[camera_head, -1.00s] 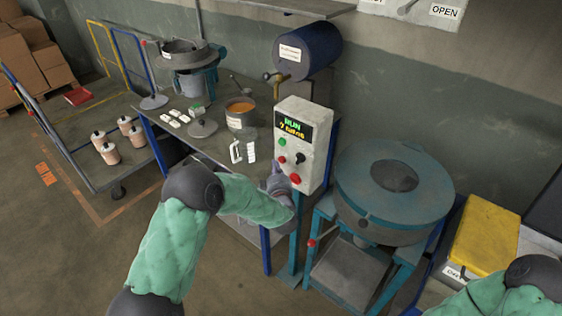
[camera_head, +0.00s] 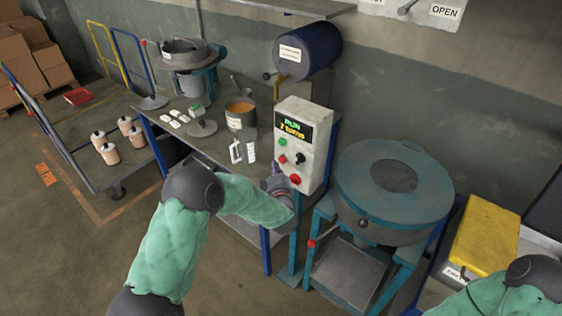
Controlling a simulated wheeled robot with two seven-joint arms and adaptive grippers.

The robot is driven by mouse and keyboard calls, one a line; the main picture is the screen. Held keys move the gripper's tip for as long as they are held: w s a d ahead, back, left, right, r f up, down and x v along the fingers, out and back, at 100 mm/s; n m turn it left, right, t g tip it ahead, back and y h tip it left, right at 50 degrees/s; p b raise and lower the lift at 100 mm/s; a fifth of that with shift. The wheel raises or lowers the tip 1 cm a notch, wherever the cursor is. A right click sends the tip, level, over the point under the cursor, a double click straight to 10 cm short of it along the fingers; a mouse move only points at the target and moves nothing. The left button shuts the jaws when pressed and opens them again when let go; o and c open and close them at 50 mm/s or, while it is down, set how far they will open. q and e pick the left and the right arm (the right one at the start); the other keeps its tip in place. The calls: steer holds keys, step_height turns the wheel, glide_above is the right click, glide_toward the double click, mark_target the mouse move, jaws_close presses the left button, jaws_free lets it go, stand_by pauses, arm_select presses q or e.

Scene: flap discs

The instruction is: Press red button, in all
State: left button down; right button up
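A white control box (camera_head: 302,148) stands at the right end of the workbench. Its screen (camera_head: 293,128) reads "RUN" and "7 turns". A green button (camera_head: 283,142), a small red button (camera_head: 283,159), a black knob (camera_head: 300,158) and a larger red button (camera_head: 295,179) sit on its front. My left gripper (camera_head: 274,180) is at the box's lower left side, close beside the larger red button. Whether it touches the box, and whether its fingers are open, cannot be told. My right arm shows at the lower right; its gripper is out of view.
The workbench (camera_head: 212,150) holds a pot with orange contents (camera_head: 240,112), white pieces and a round machine (camera_head: 190,55). A blue drum machine (camera_head: 393,190) stands right of the box. A yellow-lidded bin (camera_head: 485,240) is farther right. A cart (camera_head: 85,175) is at left.

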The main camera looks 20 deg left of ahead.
arm_select(q)
steer(key=shift+w, duration=0.15)
steer(key=shift+w+d+b, duration=0.15)
steer(key=shift+w+b, duration=0.15)
steer(key=shift+w, duration=0.4)
stand_by(0.7)
steer(key=shift+s, duration=0.15)
stand_by(0.3)
steer(key=shift+s, duration=0.7)
steer(key=shift+a, duration=0.2)
steer(key=shift+s+a+b, duration=0.1)
steer(key=shift+s+a, duration=0.1)
steer(key=shift+s, duration=0.6)
steer(key=shift+s+a+b, duration=0.15)
steer(key=shift+s+a, duration=0.05)
steer(key=shift+s, duration=0.65)
steer(key=shift+s+a+b, duration=0.1)
steer(key=shift+s+a, duration=0.1)
steer(key=shift+s, duration=0.6)
